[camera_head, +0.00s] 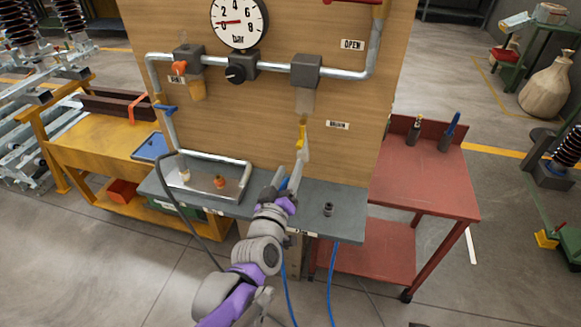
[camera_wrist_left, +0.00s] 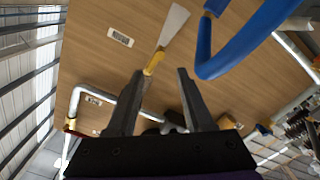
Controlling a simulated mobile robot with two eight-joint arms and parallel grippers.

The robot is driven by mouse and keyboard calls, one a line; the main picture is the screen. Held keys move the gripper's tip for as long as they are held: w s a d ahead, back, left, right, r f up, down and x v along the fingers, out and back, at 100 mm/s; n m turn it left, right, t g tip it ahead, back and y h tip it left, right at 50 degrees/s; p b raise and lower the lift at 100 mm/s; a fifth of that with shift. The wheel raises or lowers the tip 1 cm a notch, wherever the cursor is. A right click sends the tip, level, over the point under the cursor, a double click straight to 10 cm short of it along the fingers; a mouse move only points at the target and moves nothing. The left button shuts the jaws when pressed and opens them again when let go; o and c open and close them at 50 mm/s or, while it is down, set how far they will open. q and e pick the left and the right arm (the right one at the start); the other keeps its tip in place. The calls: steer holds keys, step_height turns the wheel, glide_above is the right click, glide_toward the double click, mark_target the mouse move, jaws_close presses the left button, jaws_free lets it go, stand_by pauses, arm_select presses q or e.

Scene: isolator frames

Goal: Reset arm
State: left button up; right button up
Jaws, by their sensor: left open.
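My left gripper (camera_head: 295,168) is in front of the wooden panel (camera_head: 258,118), above the grey bench shelf (camera_head: 345,203). In the left wrist view its two dark fingers (camera_wrist_left: 160,78) stand apart with no object clearly held between them. A yellow piece (camera_head: 302,131) hangs under the right block on the pipe, just beyond the fingertips. It also shows past the fingers in the wrist view (camera_wrist_left: 154,63); whether they touch it I cannot tell. My right gripper is not in view.
A round gauge (camera_head: 239,22) and metal pipe (camera_head: 272,64) are on the panel. A metal tray (camera_head: 240,165) and small dark fitting (camera_head: 328,209) are on the shelf. A red cart (camera_head: 430,185) stands right, a yellow bench (camera_head: 92,140) left. A blue tube (camera_wrist_left: 235,48) crosses the wrist view.

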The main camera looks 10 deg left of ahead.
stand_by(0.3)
arm_select(q)
steer(key=s+a+f+m+g+p, duration=0.1)
steer(key=s+f+g, duration=0.5)
steer(key=s, duration=0.6)
steer(key=s+a+f+m+g+p, duration=0.2)
steer(key=s+a+f+m+g, duration=0.2)
steer(key=s, duration=0.8)
step_height(320, 180, down, 3)
steer(key=m+g, duration=0.1)
steer(key=g, duration=0.1)
steer(key=shift+a+m+g+y+p, duration=0.15)
steer(key=shift+m+g+y+p, duration=0.15)
steer(key=shift+w, duration=0.1)
